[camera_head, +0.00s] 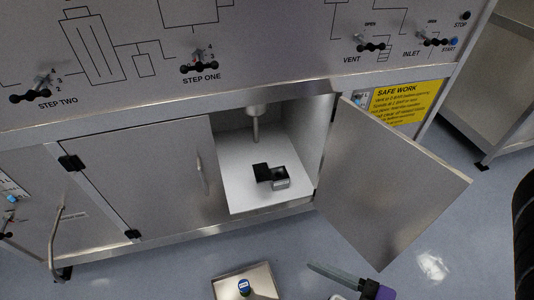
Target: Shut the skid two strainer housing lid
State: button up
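A small strainer housing (281,179) sits on the white floor of the open cabinet, low in the middle of the head view. It is a grey box with a dark rim, and its top looks open. Its black square lid (262,172) stands swung out at the box's left side, apart from the opening. I cannot read a label on the housing that says which skid it belongs to. My gripper is not in view.
The cabinet door (392,182) stands wide open to the right. A closed door (150,180) is on the left. A pipe (255,125) hangs above the housing. A metal tray (263,275) and a grey-bladed, purple-ended tool (345,280) are in front. Blue floor shows between.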

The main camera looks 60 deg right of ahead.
aim_at(261, 172)
jog(key=z, duration=0.95)
